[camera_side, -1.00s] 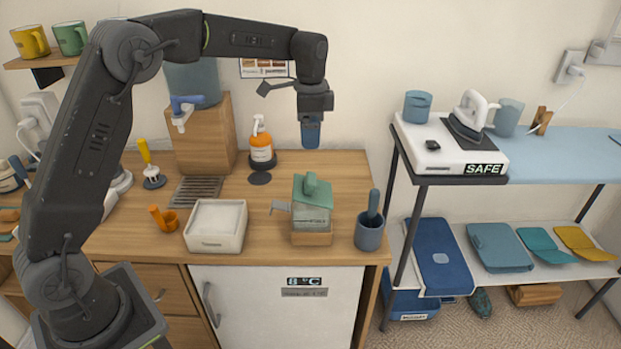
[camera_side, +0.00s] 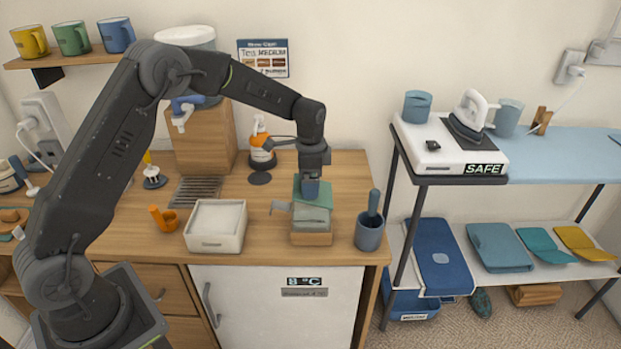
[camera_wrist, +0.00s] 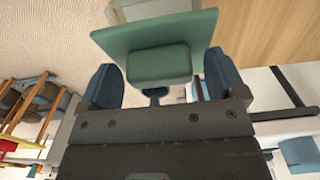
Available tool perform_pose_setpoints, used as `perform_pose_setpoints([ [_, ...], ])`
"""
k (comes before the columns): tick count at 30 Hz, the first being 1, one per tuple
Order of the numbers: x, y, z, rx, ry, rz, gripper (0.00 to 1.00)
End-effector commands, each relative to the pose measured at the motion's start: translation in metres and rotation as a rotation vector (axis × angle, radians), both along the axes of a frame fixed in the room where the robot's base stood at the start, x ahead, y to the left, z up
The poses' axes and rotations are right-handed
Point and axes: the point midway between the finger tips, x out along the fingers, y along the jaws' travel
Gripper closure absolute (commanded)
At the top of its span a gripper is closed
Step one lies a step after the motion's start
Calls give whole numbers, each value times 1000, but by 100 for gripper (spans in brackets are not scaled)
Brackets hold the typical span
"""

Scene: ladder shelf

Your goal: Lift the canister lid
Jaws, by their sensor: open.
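The canister (camera_side: 312,226) stands on the wooden counter, with a clear-grey body on a wooden base. Its green lid (camera_side: 323,190) is on top, and the lid's knob is covered by my gripper in the side view. In the wrist view the green lid (camera_wrist: 125,40) shows as a flat plate with a block-shaped knob (camera_wrist: 158,66). My gripper (camera_side: 311,190) points down over the lid. In the wrist view my gripper (camera_wrist: 158,85) is open, with one blue finger on each side of the knob and small gaps between.
A white box (camera_side: 216,226) and an orange cup (camera_side: 164,219) stand left of the canister. A blue mortar with a pestle (camera_side: 370,234) stands close on its right. The counter's right edge is near the mortar.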

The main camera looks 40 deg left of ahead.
Motion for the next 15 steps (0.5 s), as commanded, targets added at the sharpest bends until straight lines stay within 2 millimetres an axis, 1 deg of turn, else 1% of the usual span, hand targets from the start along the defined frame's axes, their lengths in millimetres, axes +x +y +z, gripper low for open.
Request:
perform_pose_setpoints([
  [6, 0, 0, -1, 0, 0, 0, 11],
  [8, 0, 0, 0, 0, 0, 0, 15],
  [15, 0, 0, 0, 0, 0, 0, 38],
])
